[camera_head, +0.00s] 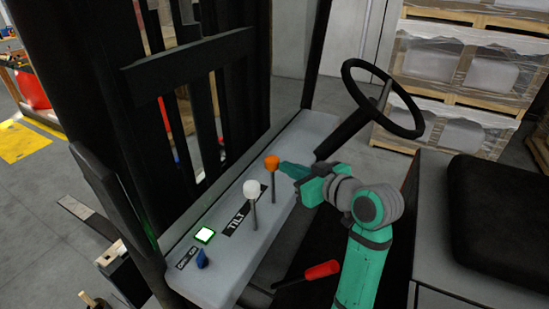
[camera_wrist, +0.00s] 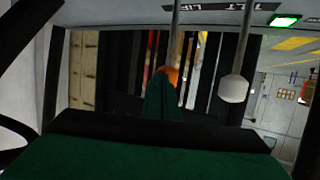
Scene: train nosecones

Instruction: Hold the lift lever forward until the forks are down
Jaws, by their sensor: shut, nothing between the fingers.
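A lever with an orange knob (camera_head: 271,162) stands on the grey console, and a lever with a white knob (camera_head: 250,188) stands nearer, by a TILT label (camera_head: 238,221). The LIFT label is not clearly readable; the orange lever appears to be the lift lever. My gripper (camera_head: 284,167) is shut and empty, its tips at the right side of the orange knob. In the wrist view the fingers (camera_wrist: 160,95) overlap the orange knob (camera_wrist: 173,75); contact is unclear. A grey flat piece (camera_head: 88,217), possibly a fork, shows beyond the mast at lower left.
A lit green button (camera_head: 204,234) and a blue switch (camera_head: 201,259) are on the near console. The steering wheel (camera_head: 382,98) is right of the levers. A red-handled lever (camera_head: 321,270) lies left of my arm. The dark mast (camera_head: 190,58) rises beyond the console.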

